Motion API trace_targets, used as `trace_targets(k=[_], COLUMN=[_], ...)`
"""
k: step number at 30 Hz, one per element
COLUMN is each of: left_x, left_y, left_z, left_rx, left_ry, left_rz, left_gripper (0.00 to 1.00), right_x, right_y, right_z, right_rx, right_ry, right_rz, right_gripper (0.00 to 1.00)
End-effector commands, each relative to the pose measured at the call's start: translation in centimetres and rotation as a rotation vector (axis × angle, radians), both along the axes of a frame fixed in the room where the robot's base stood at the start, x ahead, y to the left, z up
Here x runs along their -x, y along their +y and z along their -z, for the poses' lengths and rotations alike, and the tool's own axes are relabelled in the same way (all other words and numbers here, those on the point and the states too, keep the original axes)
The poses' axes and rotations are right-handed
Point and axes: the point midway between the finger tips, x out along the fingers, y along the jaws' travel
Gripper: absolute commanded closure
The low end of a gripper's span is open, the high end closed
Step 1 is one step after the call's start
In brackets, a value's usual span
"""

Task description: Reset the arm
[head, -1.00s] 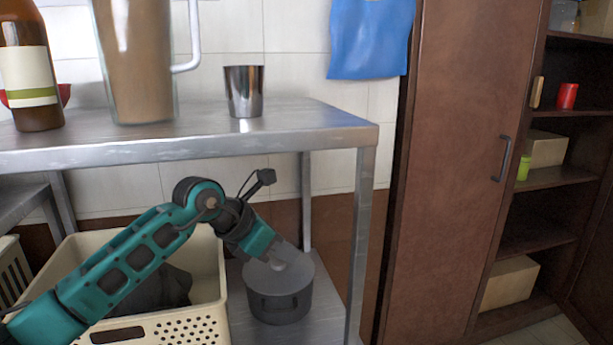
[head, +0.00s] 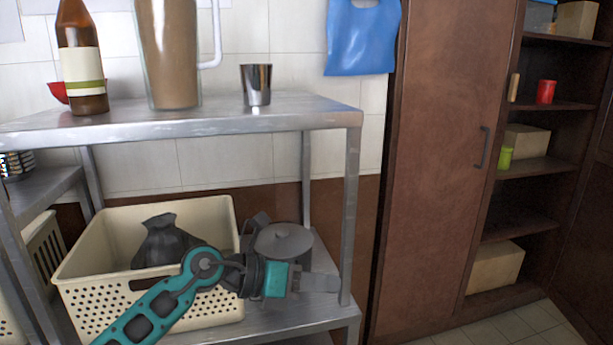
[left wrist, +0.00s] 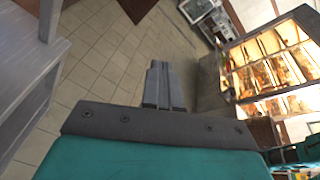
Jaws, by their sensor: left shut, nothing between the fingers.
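My left gripper (head: 322,284) is in front of the lower shelf of the metal table, to the right of my teal arm. In the left wrist view its fingers (left wrist: 163,85) are together with nothing between them, and the tiled floor lies beyond. A grey lidded stockpot (head: 283,243) stands on the lower shelf behind the gripper; its lower part is hidden by my arm. I cannot tell whether the gripper touches it. My right gripper is not in view.
A cream basket (head: 85,262) with a dark bag (head: 166,240) is left of the pot. The metal table (head: 200,119) carries a bottle (head: 82,60), a jug (head: 176,55) and a metal cup (head: 256,85). A brown cabinet (head: 435,150) stands at right. Open floor (left wrist: 95,75) shows in the left wrist view.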

Motion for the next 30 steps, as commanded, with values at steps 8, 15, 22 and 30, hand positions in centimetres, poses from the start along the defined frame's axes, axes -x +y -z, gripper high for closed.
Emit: trace_targets(k=[8, 15, 22, 30], left_x=[3.3, 4.7, 11.4, 20.1], left_y=[1.4, 9.2, 16.8, 20.1], left_z=[0.8, 7.6, 19.2, 26.6], left_rx=[0.705, 1.232, 1.601, 1.777], left_ry=[0.516, 1.044, 1.545, 1.881], left_rz=[-0.254, -0.672, -1.179, -1.563], left_gripper=[1.0, 1.0, 1.0, 1.0], right_x=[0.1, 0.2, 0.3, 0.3], right_y=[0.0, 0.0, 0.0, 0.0], right_z=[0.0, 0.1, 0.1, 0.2], right_rx=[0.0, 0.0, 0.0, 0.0], right_ry=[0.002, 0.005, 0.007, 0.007], right_rz=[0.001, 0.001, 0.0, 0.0], right_gripper=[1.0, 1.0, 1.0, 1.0])
